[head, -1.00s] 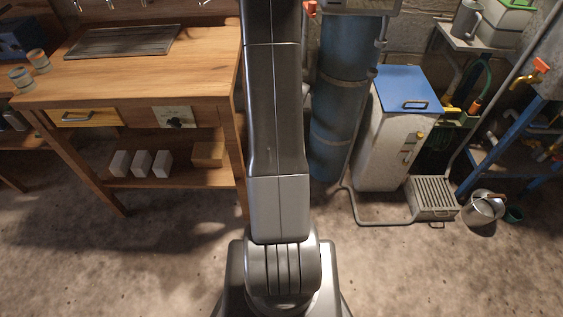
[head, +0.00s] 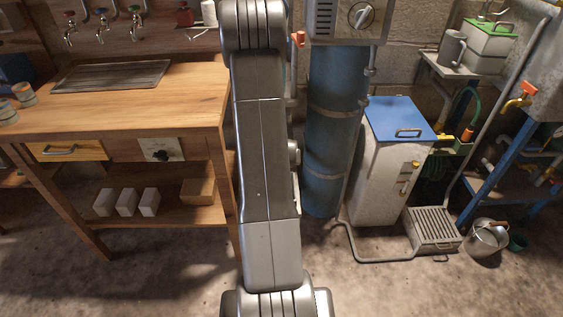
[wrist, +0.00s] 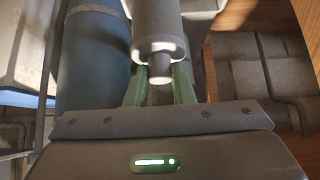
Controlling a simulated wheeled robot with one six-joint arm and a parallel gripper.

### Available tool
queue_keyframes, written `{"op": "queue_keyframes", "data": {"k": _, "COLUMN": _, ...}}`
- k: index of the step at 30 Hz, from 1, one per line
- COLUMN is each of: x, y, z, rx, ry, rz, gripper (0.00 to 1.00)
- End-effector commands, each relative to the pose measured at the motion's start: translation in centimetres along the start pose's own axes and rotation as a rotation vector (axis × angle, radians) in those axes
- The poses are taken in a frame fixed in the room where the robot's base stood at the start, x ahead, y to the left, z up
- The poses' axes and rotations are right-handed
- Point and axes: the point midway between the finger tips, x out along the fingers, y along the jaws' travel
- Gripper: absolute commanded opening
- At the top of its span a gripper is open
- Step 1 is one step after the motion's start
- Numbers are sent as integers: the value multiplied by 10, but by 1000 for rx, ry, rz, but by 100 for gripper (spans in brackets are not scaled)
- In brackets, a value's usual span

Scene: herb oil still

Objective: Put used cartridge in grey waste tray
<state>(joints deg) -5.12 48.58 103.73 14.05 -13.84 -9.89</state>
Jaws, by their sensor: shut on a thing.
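In the wrist view, my gripper (wrist: 160,84) has its green fingers closed around the narrow neck of a pale grey cylinder, which looks like the used cartridge (wrist: 158,25). The cartridge extends away from the fingers past the top edge of the picture, so its far end is hidden. In the head view, neither my gripper nor the cartridge shows; my arm rises through the middle. I cannot identify the grey waste tray for certain in either view.
A wooden bench (head: 150,100) stands left, with a ridged grey panel (head: 110,76) on top and white boxes (head: 126,202) below. Right of my arm stand a blue cylinder (head: 333,140), a blue-lidded cabinet (head: 385,165), a slatted grey box (head: 433,230) and a bucket (head: 487,238).

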Motion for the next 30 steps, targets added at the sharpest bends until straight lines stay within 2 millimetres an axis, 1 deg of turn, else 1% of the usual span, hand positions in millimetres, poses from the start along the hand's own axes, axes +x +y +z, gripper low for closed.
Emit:
{"op": "queue_keyframes", "data": {"k": 3, "x": -1, "y": 0, "z": -1, "rx": 0, "ry": 2, "rz": 0, "gripper": 0}}
{"op": "queue_keyframes", "data": {"k": 7, "x": 2, "y": 0, "z": 1, "rx": 0, "ry": 2, "rz": 0, "gripper": 0}}
{"op": "queue_keyframes", "data": {"k": 8, "x": 2, "y": 0, "z": 1, "rx": 0, "ry": 1, "rz": 0, "gripper": 26}}
{"op": "queue_keyframes", "data": {"k": 9, "x": 1, "y": 0, "z": 1, "rx": 0, "ry": 1, "rz": 0, "gripper": 34}}
{"op": "queue_keyframes", "data": {"k": 11, "x": 1, "y": 0, "z": 1, "rx": 0, "ry": 1, "rz": 0, "gripper": 44}}
{"op": "queue_keyframes", "data": {"k": 19, "x": 1, "y": 0, "z": 0, "rx": 0, "ry": 1, "rz": 0, "gripper": 44}}
{"op": "queue_keyframes", "data": {"k": 23, "x": -4, "y": 0, "z": -3, "rx": 0, "ry": 2, "rz": 0, "gripper": 44}}
{"op": "queue_keyframes", "data": {"k": 26, "x": -16, "y": 0, "z": -3, "rx": 1, "ry": 4, "rz": 0, "gripper": 44}}
{"op": "queue_keyframes", "data": {"k": 29, "x": -34, "y": 0, "z": -3, "rx": 1, "ry": 4, "rz": 0, "gripper": 44}}
{"op": "queue_keyframes", "data": {"k": 30, "x": -43, "y": 0, "z": -4, "rx": 0, "ry": 5, "rz": 0, "gripper": 44}}
